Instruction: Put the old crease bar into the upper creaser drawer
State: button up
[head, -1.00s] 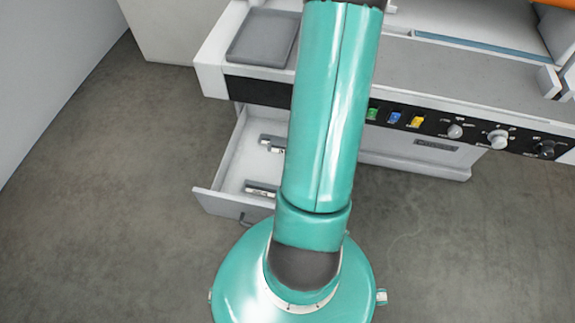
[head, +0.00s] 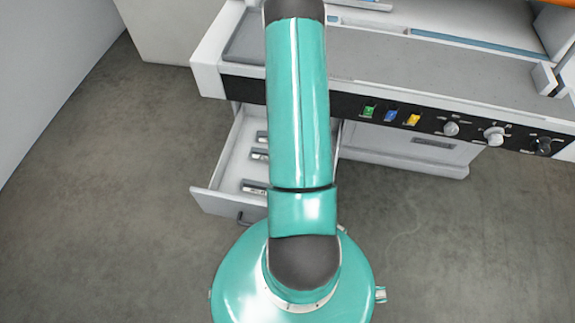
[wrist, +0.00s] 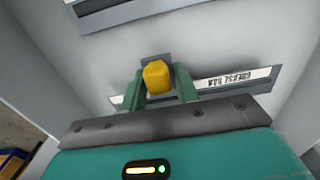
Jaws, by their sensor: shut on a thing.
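My gripper (wrist: 160,90) shows in the wrist view with its two green fingers shut on the yellow knob of a crease bar (wrist: 235,80). This bar is long and pale, with dark lettering on its label, and lies across the view beyond the fingers. The light walls of the drawer flank it; I cannot tell whether it touches the floor. The creaser drawer (head: 217,203) is pulled open in the head view, with several grey bars (head: 254,187) inside. My arm hides its right part and my gripper there.
The creaser's control panel (head: 425,122) has coloured buttons and knobs above the drawer. A grey tray (head: 243,40) sits at the top left, partly behind my arm. Another grey bar (wrist: 125,12) lies at the top of the wrist view. The floor left of the drawer is clear.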

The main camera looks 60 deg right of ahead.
jog(key=o, duration=1.1)
jog(key=shift+r, duration=0.1)
notch_tip(320, 180, up, 12)
jog(key=w+a+r+n+t, duration=0.1)
jog(key=w+a+r+n, duration=0.2)
jog(key=r, duration=0.4)
jog(key=w+a+r+n+t+h, duration=0.1)
jog(key=w+a+r, duration=0.2)
jog(key=a+r, duration=0.35)
jog(key=w+a+r+n, duration=0.2)
jog(key=w+a+r, duration=0.15)
jog(key=r, duration=0.45)
jog(key=s+a+r+n+t, duration=0.1)
jog(key=s+a+r+n, duration=0.2)
jog(key=a+r, duration=0.4)
jog(key=s+a+r+n+t+y, duration=0.1)
jog(key=s+a+r+n, duration=0.3)
jog(key=a+r, duration=0.4)
jog(key=shift+s+a+t, duration=0.2)
jog(key=shift+a+t, duration=0.6)
jog(key=shift+a, duration=0.4)
jog(key=shift+r, duration=0.1)
